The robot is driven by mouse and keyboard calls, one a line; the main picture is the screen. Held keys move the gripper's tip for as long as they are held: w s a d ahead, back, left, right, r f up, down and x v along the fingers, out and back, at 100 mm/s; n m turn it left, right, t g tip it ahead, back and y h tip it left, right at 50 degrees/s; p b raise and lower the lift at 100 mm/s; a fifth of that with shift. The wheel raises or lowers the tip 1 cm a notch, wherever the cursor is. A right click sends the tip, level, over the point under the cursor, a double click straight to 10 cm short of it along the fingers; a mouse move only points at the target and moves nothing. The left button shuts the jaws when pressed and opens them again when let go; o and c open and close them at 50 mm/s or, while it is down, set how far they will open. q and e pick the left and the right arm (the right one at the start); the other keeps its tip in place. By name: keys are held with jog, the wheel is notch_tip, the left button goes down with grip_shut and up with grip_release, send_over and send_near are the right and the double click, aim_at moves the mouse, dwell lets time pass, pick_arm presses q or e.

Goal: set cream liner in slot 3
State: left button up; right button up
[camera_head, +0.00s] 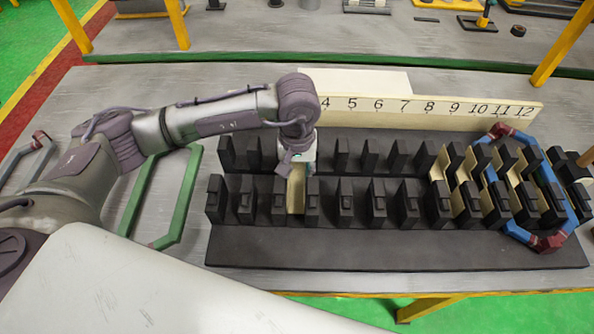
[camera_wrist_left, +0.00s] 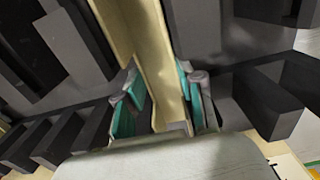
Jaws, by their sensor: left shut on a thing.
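The cream liner (camera_head: 297,189) is a channel-shaped strip in the dark stator block (camera_head: 400,245). It lies in the third gap from the left, between two front teeth, just left of the number 4 on the board; the label 3 is hidden behind my arm. My left gripper (camera_head: 299,158) is over the far part of the liner and shut on it. In the left wrist view the liner (camera_wrist_left: 158,70) runs between the teal finger pads of my left gripper (camera_wrist_left: 163,112), with dark teeth on both sides. Whether it is fully seated I cannot tell. My right gripper is not in view.
Cream liners (camera_head: 458,203) and a blue coil (camera_head: 553,175) with dark red corners occupy slots at the right. A green coil (camera_head: 187,195) lies left of the block. The numbered board (camera_head: 440,108) stands behind. The slots between are empty.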

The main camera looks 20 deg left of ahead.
pick_arm(q)
jog(key=shift+f+b, duration=0.45)
jog(key=shift+b, duration=0.35)
dwell(0.8)
jog(key=o, duration=0.9)
jog(key=shift+o, duration=0.2)
jog(key=shift+r, duration=0.4)
jog(key=shift+r, duration=0.35)
